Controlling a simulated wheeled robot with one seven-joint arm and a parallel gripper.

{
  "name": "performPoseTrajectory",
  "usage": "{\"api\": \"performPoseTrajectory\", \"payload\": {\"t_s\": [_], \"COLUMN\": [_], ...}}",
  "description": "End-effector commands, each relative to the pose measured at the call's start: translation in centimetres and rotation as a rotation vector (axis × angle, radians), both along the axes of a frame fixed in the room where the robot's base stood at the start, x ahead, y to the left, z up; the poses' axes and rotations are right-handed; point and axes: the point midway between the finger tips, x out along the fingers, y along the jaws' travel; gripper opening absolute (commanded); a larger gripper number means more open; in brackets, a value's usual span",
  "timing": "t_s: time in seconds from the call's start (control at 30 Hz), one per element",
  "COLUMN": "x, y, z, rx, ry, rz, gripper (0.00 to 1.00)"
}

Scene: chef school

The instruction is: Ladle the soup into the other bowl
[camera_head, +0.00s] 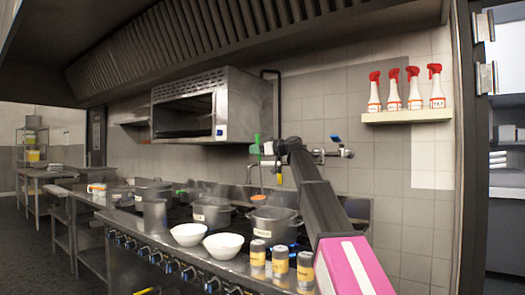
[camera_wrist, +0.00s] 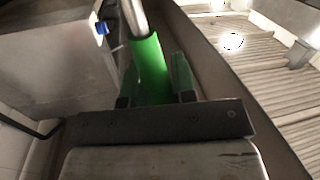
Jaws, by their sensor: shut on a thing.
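My gripper (camera_head: 266,149) is shut on the green handle of a ladle (camera_head: 256,144), high above the stove near the tiled wall. The ladle's green handle and metal shaft also show in the wrist view (camera_wrist: 148,66), between the fingers. The shaft hangs down toward a grey labelled pot (camera_head: 271,228). An orange patch shows at its lower end, just above the pot; whether the ladle bowl is full cannot be told. Two white bowls, a left one (camera_head: 188,235) and a right one (camera_head: 223,246), stand on the counter in front of the pots. Their contents are too small to tell.
Another labelled pot (camera_head: 212,213) stands left of the first. Several yellow-labelled cans (camera_head: 280,262) stand right of the bowls. A wall oven (camera_head: 210,106) hangs behind and left of the gripper. Spray bottles (camera_head: 414,88) stand on a shelf at right.

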Motion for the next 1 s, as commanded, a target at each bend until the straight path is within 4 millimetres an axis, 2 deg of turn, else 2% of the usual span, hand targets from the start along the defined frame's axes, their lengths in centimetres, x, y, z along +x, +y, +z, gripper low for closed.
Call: {"api": "performPoseTrajectory", "payload": {"t_s": [1.0], "x": [-0.6], "y": [10.5], "z": [0.0], "rx": [0.0], "ry": [0.0], "rz": [0.001], "gripper": [0.01]}}
